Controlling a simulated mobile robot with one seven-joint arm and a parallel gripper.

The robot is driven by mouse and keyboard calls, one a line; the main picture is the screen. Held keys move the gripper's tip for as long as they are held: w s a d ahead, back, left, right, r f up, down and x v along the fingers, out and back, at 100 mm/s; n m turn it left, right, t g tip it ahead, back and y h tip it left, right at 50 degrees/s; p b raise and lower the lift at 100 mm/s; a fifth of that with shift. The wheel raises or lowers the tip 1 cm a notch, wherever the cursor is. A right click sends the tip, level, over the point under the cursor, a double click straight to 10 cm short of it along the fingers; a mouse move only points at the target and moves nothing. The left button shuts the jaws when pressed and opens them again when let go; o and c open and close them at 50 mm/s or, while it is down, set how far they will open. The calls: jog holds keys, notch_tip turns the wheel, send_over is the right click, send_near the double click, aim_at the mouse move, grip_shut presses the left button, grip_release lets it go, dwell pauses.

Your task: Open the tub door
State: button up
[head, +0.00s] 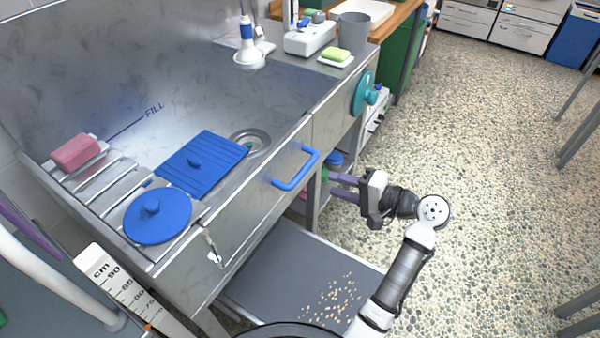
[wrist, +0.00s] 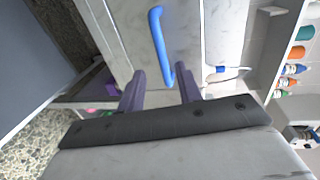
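The tub door (head: 262,200) is a grey metal panel in the front of the steel tub, and it looks shut, flush with the front. Its blue bar handle (head: 297,170) stands out from the panel near the top. My gripper (head: 333,184) is to the right of the handle and a little lower, with its purple fingers pointing at the tub front. In the wrist view my gripper (wrist: 162,78) has its fingers apart with nothing held. The blue handle (wrist: 158,38) runs ahead of them, its near end appearing between the fingertips. I see no contact.
A teal round knob (head: 362,92) is on the tub front to the right. A small metal catch (head: 214,248) hangs at the panel's left. A grey platform (head: 270,280) with scattered tan bits lies below.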

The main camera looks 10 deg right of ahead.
aim_at(301, 172)
jog(key=p+x, duration=0.1)
jog(key=x, duration=1)
jog(key=shift+r+p, duration=0.1)
jog(key=shift+p, duration=0.3)
grip_shut()
